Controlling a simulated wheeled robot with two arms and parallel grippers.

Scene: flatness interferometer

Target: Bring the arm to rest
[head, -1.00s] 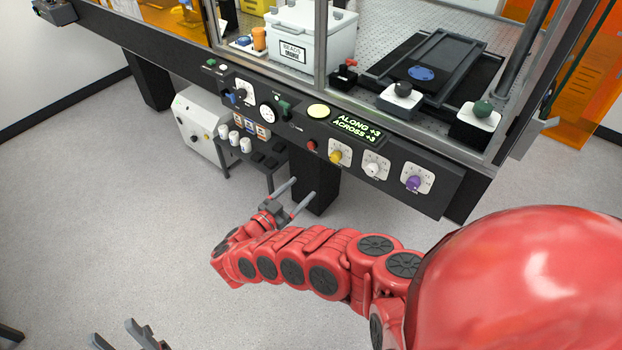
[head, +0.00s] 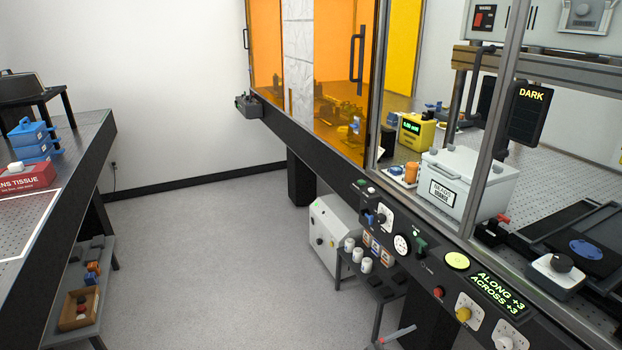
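Nothing is seen held at the fingertip. My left gripper is not in view.
The interferometer bench with its glazed enclosure fills the right. A small shelf with white cups (head: 366,265) and a white box (head: 330,236) stand beneath it. Another bench (head: 80,150) stands left. The grey floor (head: 210,260) between is clear.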

